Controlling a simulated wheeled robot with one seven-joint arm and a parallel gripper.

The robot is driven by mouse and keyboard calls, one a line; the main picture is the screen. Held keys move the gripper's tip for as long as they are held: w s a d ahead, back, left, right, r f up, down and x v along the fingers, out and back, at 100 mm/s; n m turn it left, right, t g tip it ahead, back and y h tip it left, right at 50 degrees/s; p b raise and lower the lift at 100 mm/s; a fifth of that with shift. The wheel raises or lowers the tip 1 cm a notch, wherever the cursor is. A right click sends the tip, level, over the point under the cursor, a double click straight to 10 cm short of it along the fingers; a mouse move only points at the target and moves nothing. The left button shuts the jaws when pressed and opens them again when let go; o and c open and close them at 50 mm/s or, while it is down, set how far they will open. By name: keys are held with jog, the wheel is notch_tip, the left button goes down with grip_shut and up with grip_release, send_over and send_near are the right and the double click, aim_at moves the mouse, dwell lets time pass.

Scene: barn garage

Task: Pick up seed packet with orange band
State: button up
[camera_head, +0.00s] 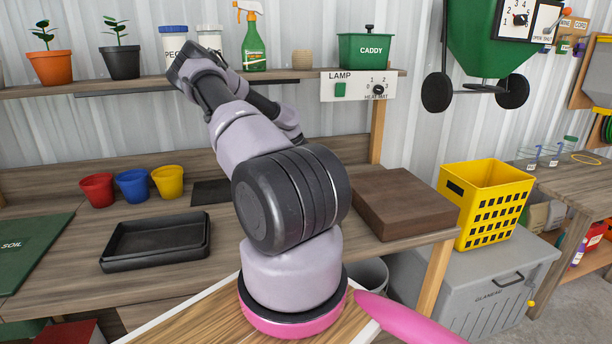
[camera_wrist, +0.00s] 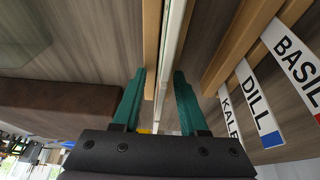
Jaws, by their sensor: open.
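No seed packet with an orange band can be made out in either view. In the wrist view my gripper (camera_wrist: 157,100) has two green fingers, spread apart. A thin pale strip (camera_wrist: 172,50) runs lengthwise between them beside a wooden rail; I cannot tell what it is or whether it touches a finger. To the right, white labels read BASIL (camera_wrist: 293,62), DILL (camera_wrist: 257,103) and KALE (camera_wrist: 230,118), set along wooden rails; DILL has a blue end. In the head view my arm reaches up and left to the shelf, and the fingers are hidden.
The upper shelf (camera_head: 300,74) holds potted plants, white tubs, a green spray bottle (camera_head: 252,42) and a green caddy (camera_head: 363,50). The bench below holds coloured pots, a black tray (camera_head: 155,242) and a brown block (camera_head: 402,203). A yellow crate (camera_head: 482,204) stands right.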

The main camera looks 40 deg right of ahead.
grip_shut()
